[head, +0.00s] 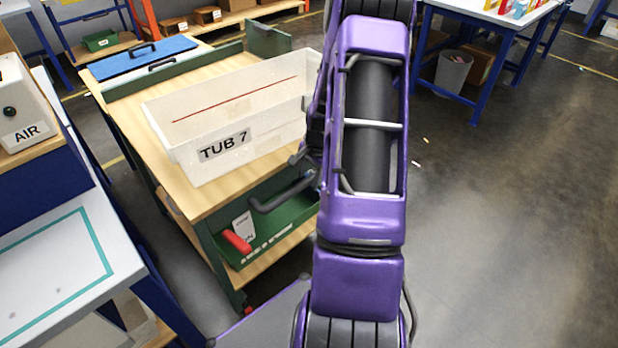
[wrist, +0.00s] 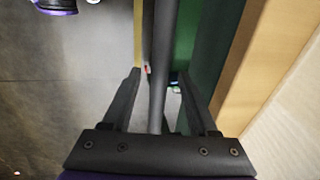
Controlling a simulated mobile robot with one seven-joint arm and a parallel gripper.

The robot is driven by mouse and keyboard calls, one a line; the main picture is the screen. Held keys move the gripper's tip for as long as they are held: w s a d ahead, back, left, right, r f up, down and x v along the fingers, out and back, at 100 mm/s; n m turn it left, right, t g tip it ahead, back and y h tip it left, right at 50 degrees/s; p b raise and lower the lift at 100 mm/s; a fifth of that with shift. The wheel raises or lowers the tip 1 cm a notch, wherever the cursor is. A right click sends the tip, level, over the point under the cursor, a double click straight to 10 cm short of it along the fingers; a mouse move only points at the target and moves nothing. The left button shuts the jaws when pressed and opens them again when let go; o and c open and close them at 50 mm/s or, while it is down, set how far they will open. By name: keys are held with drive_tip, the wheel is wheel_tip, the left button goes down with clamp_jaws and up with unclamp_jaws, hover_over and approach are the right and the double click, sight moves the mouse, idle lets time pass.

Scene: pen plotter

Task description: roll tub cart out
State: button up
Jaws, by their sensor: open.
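The tub cart (head: 190,196) has a wooden top, a green frame and a lower shelf. A translucent white tub (head: 247,143) labelled TUB 7 sits on it. A dark grey handle (head: 283,197) sticks out from the cart's near end, its right part hidden by my arm. In the wrist view, my gripper (wrist: 159,74) is open, with one finger on each side of the dark handle bar (wrist: 160,40). I cannot tell whether either finger touches the bar. In the head view my gripper is mostly hidden behind my purple arm.
A bench with an AIR box (head: 22,105) and a white table (head: 55,245) stand close on the cart's left. A blue-legged table (head: 480,20) and a grey bin (head: 453,73) are at the back right. The floor (head: 510,220) on the right is mostly clear.

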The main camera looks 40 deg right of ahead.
drive_tip(key=shift+f, duration=0.15)
clamp_jaws()
idle(1.4)
